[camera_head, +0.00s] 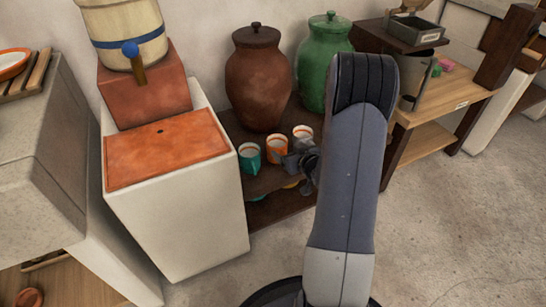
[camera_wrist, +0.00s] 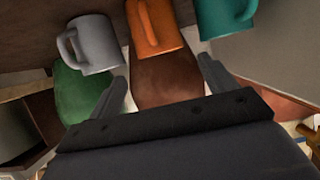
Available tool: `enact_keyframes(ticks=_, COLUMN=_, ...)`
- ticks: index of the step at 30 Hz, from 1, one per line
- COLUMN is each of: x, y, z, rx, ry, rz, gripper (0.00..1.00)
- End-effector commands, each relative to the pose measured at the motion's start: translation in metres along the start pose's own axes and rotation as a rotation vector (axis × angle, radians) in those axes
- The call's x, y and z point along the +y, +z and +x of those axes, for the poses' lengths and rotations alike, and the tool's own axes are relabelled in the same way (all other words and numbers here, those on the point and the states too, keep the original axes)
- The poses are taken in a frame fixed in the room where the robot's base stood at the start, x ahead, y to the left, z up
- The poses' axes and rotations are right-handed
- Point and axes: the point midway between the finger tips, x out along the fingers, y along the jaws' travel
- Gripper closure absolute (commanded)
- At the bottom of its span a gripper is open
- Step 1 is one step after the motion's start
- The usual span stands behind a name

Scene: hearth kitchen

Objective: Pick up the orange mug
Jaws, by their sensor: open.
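The orange mug (camera_head: 277,150) stands on a low dark shelf, between a teal mug (camera_head: 249,158) and a greyish-white mug (camera_head: 302,134). My gripper (camera_wrist: 161,82) is open and empty. The orange mug lies beyond the fingertips, roughly in line with the gap between them, and appears apart from them. In the head view my gripper (camera_head: 291,161) is just right of the orange mug, partly hidden by my arm.
The grey mug (camera_wrist: 92,42) and teal mug (camera_wrist: 224,17) flank the orange one closely. A brown jar (camera_head: 258,80) and a green jar (camera_head: 324,55) stand behind. A white cabinet (camera_head: 190,225) borders the shelf on the left. Open floor (camera_head: 450,220) lies to the right.

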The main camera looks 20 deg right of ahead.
Motion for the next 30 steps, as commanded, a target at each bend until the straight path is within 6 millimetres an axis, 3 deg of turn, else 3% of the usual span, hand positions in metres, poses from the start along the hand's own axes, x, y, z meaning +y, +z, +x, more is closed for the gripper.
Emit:
enact_keyframes(ticks=4, x=-0.001, y=0.002, z=0.026, rx=0.001, ry=-0.002, rz=-0.001, gripper=0.20)
enact_keyframes(ticks=11, x=-0.001, y=0.001, z=0.045, rx=0.000, ry=0.000, rz=-0.002, gripper=0.20)
enact_keyframes(ticks=19, x=-0.001, y=0.001, z=0.084, rx=0.000, ry=-0.001, rz=-0.002, gripper=0.20)
enact_keyframes(ticks=30, x=0.000, y=-0.001, z=0.092, rx=-0.002, ry=0.001, rz=0.000, gripper=0.21)
